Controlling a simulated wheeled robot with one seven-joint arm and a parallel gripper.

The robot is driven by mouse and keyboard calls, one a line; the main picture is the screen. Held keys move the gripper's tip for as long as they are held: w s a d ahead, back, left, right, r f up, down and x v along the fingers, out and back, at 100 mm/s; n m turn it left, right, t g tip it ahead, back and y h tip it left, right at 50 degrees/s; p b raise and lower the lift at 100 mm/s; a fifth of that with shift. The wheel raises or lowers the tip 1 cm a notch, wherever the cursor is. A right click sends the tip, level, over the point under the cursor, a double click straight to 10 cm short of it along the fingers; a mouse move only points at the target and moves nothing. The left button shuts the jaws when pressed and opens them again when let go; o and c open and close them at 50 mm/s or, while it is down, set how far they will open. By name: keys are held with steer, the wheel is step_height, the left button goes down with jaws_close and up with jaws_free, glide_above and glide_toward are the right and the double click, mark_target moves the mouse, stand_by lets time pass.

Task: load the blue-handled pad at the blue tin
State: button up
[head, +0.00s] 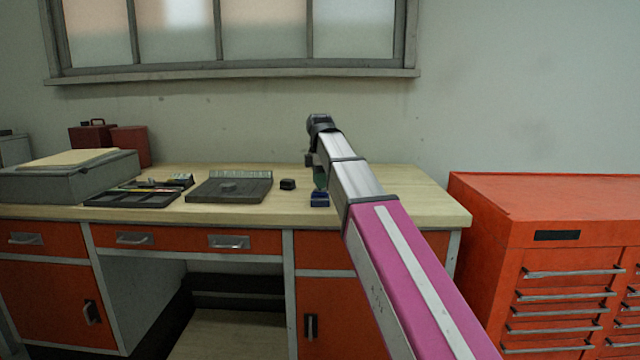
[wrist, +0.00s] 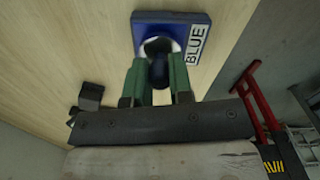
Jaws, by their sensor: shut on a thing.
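The blue tin (wrist: 185,20) stands on the worktop, with a white "BLUE" label beside its round opening in the wrist view. In the head view the tin (head: 320,199) is near the bench's front edge, just below my gripper (head: 320,179). In the wrist view my gripper (wrist: 158,82) has green fingers shut on the dark blue handle of the pad (wrist: 158,72). The handle points at the tin's opening. The pad's lower end is hidden, so I cannot tell whether it touches the tin's contents.
A small dark block (head: 288,184) and a grey tray (head: 204,190) lie left of the tin. A dark sectioned tray (head: 130,199) and a grey case (head: 45,187) are farther left. A red drawer cabinet (head: 550,190) stands right of the bench. The worktop right of my arm is clear.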

steer(key=shift+r, duration=3.1)
steer(key=shift+s, duration=0.1)
